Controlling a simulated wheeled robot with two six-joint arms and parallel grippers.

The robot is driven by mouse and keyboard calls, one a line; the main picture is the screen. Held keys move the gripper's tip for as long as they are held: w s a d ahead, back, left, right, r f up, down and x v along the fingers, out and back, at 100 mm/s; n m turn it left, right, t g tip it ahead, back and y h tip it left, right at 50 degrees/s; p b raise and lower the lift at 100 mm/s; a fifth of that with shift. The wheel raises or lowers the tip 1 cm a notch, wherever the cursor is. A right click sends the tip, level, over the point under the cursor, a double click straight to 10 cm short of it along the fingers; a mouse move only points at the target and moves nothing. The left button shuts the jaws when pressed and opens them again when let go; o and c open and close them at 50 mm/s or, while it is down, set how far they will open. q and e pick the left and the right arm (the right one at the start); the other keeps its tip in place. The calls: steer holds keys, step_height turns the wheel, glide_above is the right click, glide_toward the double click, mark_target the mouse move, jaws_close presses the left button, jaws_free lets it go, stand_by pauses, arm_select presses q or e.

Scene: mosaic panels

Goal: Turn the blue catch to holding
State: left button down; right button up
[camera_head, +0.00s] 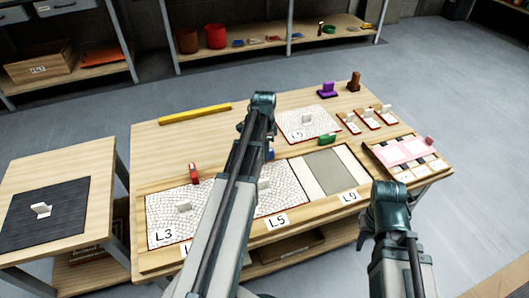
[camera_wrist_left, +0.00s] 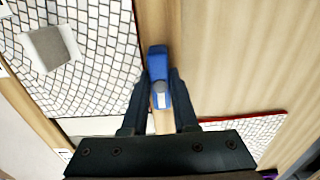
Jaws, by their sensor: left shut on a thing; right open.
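The blue catch (camera_wrist_left: 158,65) stands between the two fingers of my left gripper (camera_wrist_left: 158,88) in the left wrist view, and the fingers are shut on it. In the head view only a small blue piece (camera_head: 270,153) shows beside my left arm, which hides the left gripper. Only links of my right arm show at the lower right; its gripper's fingers are not visible.
Mosaic panels marked L3 (camera_head: 165,205) and L5 (camera_head: 285,190) lie near the table's front, with a grey panel (camera_head: 325,172) to the right. A red catch (camera_head: 193,172) and a green catch (camera_head: 327,143) stand along their back edge. A yellow bar (camera_head: 195,113) lies behind.

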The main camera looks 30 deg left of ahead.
arm_select(q)
steer(key=shift+n, duration=0.3)
steer(key=n, duration=0.3)
steer(key=shift+n, duration=0.4)
steer(key=n, duration=0.9)
steer(key=shift+n, duration=2.5)
steer(key=c, duration=0.7)
jaws_free()
